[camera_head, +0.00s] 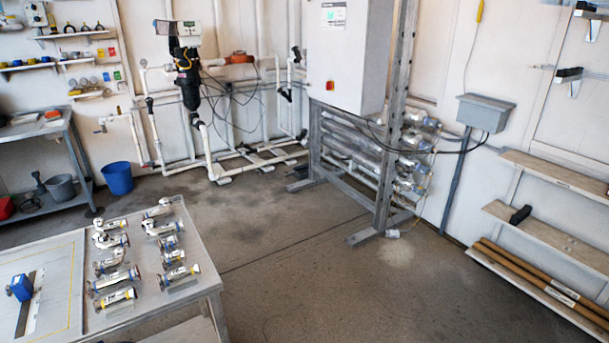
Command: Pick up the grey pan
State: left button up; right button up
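Neither of my grippers shows in the head view. I cannot clearly make out a grey pan. A grey, open-topped, bucket-like container (61,188) stands on the lower shelf of the workbench at the left; I cannot tell if it is the pan. A dark, small item with an upright handle (39,184) is just left of it, too small to make out.
A blue bucket (117,178) stands on the floor beside the workbench (75,142). A table (205,268) with several metal fittings fills the lower left. A metal frame with a cabinet (345,55) stands at the back. The middle floor (290,270) is clear.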

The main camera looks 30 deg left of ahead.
aim_at(301, 171)
jog(key=i+z, duration=0.1)
jog(key=i, duration=0.65)
jog(key=i+u, duration=0.2)
jog(key=i, duration=0.25)
jog(key=i+u, duration=0.25)
jog(key=i, duration=0.25)
jog(key=i+l+u, duration=0.2)
jog(key=i, duration=0.25)
jog(key=i+j+u, duration=0.25)
jog(key=i+u, duration=0.7)
jog(key=i+l+u, duration=0.1)
jog(key=i+u, duration=0.35)
jog(key=i+z, duration=0.15)
jog(key=i, duration=0.4)
jog(key=i+j+z, duration=0.15)
jog(key=i, duration=0.35)
jog(key=i+j+z, duration=0.1)
jog(key=i+j, duration=0.15)
jog(key=i, duration=0.3)
jog(key=i+j+z, duration=0.15)
jog(key=i, duration=0.35)
